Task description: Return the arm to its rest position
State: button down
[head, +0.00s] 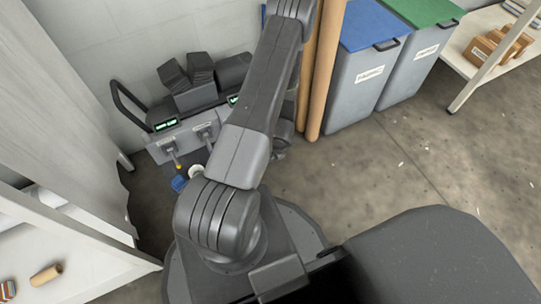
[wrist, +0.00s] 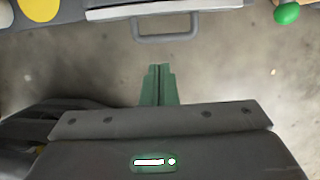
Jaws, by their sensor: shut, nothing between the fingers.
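My gripper (wrist: 158,85) shows in the wrist view, its two green fingers together with nothing between them. It is over bare concrete floor, apart from the things ahead of it. In the head view my arm rises from the base at the lower middle and runs up past the top edge, so my gripper is hidden there.
In the wrist view a grey handle (wrist: 166,36) and a green knob (wrist: 287,14) lie ahead.

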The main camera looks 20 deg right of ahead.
jog(key=shift+p+v, duration=0.35)
jog(key=shift+v, duration=1.2)
jog(key=shift+s, duration=0.1)
